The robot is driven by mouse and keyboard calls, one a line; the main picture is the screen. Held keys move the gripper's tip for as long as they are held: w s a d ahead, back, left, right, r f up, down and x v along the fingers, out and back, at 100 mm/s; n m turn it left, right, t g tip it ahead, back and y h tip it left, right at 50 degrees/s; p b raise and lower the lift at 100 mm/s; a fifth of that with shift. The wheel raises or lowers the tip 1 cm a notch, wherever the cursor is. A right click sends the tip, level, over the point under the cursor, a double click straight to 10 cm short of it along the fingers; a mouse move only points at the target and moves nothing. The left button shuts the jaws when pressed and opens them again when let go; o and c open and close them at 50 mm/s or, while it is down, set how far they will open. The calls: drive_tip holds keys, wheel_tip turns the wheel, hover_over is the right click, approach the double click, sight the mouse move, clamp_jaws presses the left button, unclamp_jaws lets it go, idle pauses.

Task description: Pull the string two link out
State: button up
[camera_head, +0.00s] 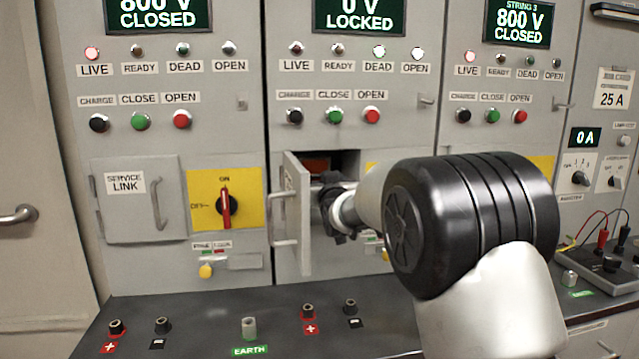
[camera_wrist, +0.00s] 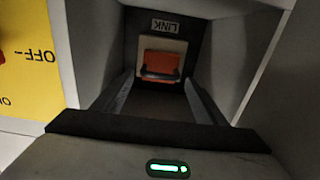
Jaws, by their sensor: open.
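The string two link is an orange-red handle on a pale plate (camera_wrist: 161,66) at the back of a dark compartment labelled LINK. Part of it shows in the head view as a red patch (camera_head: 316,166). The compartment's grey door (camera_head: 295,212) stands open to the left. My gripper (camera_head: 333,207) is at the compartment opening, in front of and below the red patch in the head view. It is open and apart from the link, with nothing between its fingers. My arm hides the right side of the compartment in the head view.
String two's display (camera_head: 360,15) reads 0 V LOCKED, and its DEAD and OPEN lamps are lit. The open door and its handle (camera_head: 284,220) stand close left of my gripper. The black bench (camera_head: 200,315) below carries sockets and an EARTH post (camera_head: 249,328).

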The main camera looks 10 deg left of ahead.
sight(315, 170)
drive_tip(key=x, duration=0.7)
drive_tip(key=shift+w, duration=0.15)
